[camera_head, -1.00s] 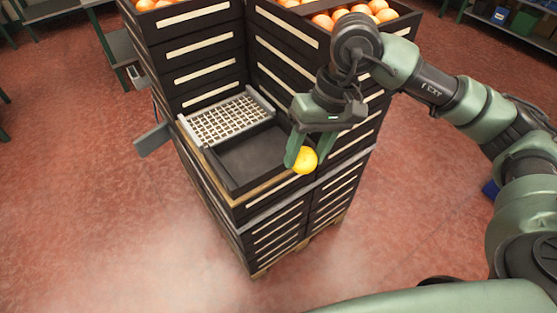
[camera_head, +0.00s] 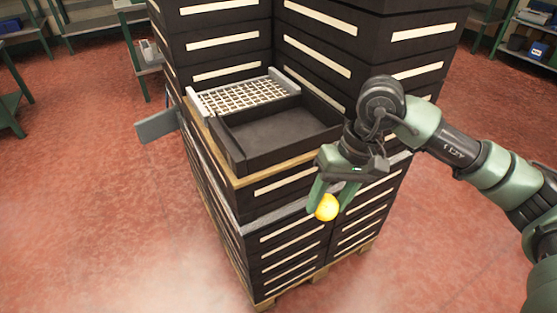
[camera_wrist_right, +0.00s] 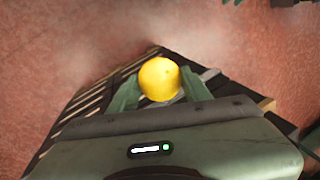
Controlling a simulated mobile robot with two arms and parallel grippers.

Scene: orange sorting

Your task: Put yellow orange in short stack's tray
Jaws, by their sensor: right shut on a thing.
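The yellow orange (camera_head: 327,207) is held between the fingertips of my right gripper (camera_head: 331,198), which is shut on it. In the right wrist view the yellow orange (camera_wrist_right: 159,79) sits between the two green fingers (camera_wrist_right: 160,92). The short stack's top tray (camera_head: 276,137) is dark and its visible floor is empty. A white grid (camera_head: 242,97) lies over the back left of the short stack. My right gripper is in front and to the right of this tray, and the orange shows lower in the picture than the tray's rim. My left gripper is not seen.
Tall stacks of dark crates (camera_head: 222,45) stand behind the short stack, left and right. A grey flat panel (camera_head: 157,125) sticks out at the left side. Green shelves (camera_head: 508,40) stand at the back. The red floor in front is clear.

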